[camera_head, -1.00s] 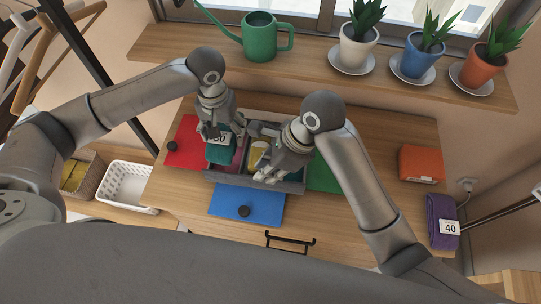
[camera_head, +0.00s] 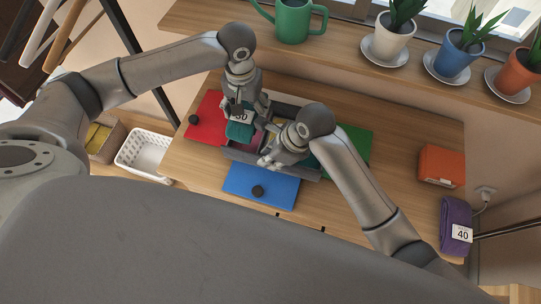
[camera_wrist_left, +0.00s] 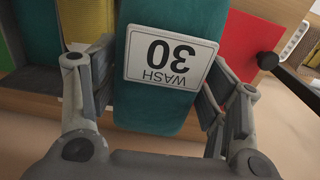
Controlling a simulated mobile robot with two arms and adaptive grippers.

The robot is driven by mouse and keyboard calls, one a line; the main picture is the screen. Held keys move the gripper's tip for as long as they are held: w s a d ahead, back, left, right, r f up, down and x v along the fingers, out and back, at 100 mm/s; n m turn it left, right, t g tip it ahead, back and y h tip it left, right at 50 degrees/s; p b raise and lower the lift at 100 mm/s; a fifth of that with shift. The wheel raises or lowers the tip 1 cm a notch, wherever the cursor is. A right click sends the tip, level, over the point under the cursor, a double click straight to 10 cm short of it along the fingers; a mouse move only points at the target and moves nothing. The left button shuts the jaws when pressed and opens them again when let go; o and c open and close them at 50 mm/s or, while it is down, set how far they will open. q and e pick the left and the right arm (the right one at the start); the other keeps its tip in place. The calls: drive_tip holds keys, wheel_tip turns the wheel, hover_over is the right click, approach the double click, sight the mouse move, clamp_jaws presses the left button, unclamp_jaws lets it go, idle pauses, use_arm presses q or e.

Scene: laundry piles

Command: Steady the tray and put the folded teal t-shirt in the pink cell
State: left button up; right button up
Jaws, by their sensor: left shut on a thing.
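The folded teal t-shirt (camera_head: 239,131), with a white "30" label, is held by my left gripper (camera_head: 243,117) at the left part of the tray. In the left wrist view the shirt (camera_wrist_left: 178,20) stands between the two fingers, its label reading "WASH 30". The grey tray (camera_head: 240,157) sits on the table. Its pink cell (camera_head: 258,140) shows only partly, beside the shirt; I cannot tell whether the shirt's lower edge is inside it. My right gripper (camera_head: 271,161) is at the tray's front wall; its grip on the wall is unclear.
Red (camera_head: 205,122), blue (camera_head: 262,188) and green (camera_head: 353,142) flat panels lie around the tray. An orange folded item (camera_head: 441,166) and a purple one labelled "40" (camera_head: 455,222) are at the right. A shelf with a watering can (camera_head: 292,20) and potted plants runs behind.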

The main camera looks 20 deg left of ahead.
drive_tip(key=shift+a+f, duration=0.1)
drive_tip(key=shift+f, duration=0.05)
clamp_jaws()
idle(1.0)
